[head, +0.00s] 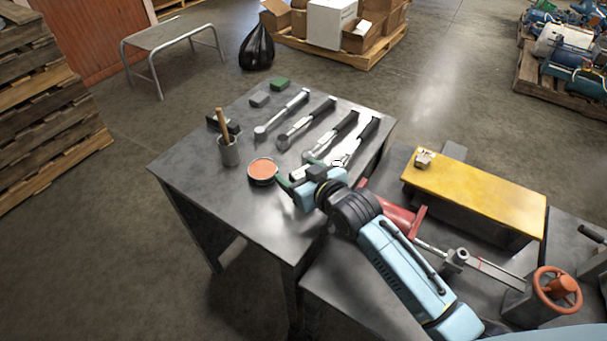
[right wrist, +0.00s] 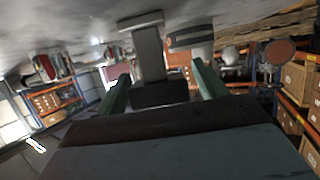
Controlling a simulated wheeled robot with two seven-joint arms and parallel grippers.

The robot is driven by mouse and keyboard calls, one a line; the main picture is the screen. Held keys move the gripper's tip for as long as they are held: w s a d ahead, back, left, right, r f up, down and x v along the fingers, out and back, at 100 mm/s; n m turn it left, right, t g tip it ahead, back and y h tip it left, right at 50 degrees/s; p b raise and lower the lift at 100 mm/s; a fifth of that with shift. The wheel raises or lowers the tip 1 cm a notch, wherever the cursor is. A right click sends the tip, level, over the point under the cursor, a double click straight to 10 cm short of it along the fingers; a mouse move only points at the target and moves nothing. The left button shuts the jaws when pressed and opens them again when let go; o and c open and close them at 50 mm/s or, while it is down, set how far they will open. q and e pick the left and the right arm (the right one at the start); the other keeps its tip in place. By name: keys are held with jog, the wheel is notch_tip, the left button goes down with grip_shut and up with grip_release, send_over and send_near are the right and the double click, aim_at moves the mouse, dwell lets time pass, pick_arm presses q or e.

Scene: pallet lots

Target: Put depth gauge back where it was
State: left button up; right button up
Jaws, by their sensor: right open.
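My right gripper (head: 298,176) is low over the front right part of the grey metal table (head: 205,190), near the orange-filled tin. Its green fingers are apart in the right wrist view (right wrist: 161,88). Between them shows a T-shaped grey and dark piece (right wrist: 150,55), which seems to be the depth gauge. In the head view, a small grey and dark piece (head: 301,171) shows at the fingertips, partly covered by the gripper. I cannot tell whether the fingers touch it. My left gripper is not in view.
Several long-handled tools (head: 305,124) lie in a row behind the gripper. An orange-filled tin (head: 262,171) and a cup with a wooden handle (head: 228,152) stand left. Grey (head: 260,100) and green (head: 280,84) blocks lie at the back. A yellow plate (head: 480,190) is right.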

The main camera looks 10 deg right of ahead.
jog(key=shift+s+r, duration=0.1)
jog(key=shift+r, duration=0.05)
jog(key=p+v, duration=0.3)
jog(key=v, duration=0.7)
jog(key=shift+s+d, duration=0.1)
jog(key=shift+d, duration=0.05)
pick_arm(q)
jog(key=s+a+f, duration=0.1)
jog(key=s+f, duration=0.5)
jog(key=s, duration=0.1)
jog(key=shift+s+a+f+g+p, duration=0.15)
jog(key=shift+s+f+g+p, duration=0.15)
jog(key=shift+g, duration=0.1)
pick_arm(e)
jog(key=shift+s+d+r, duration=0.25)
jog(key=shift+s+r, duration=0.05)
jog(key=shift+s, duration=0.35)
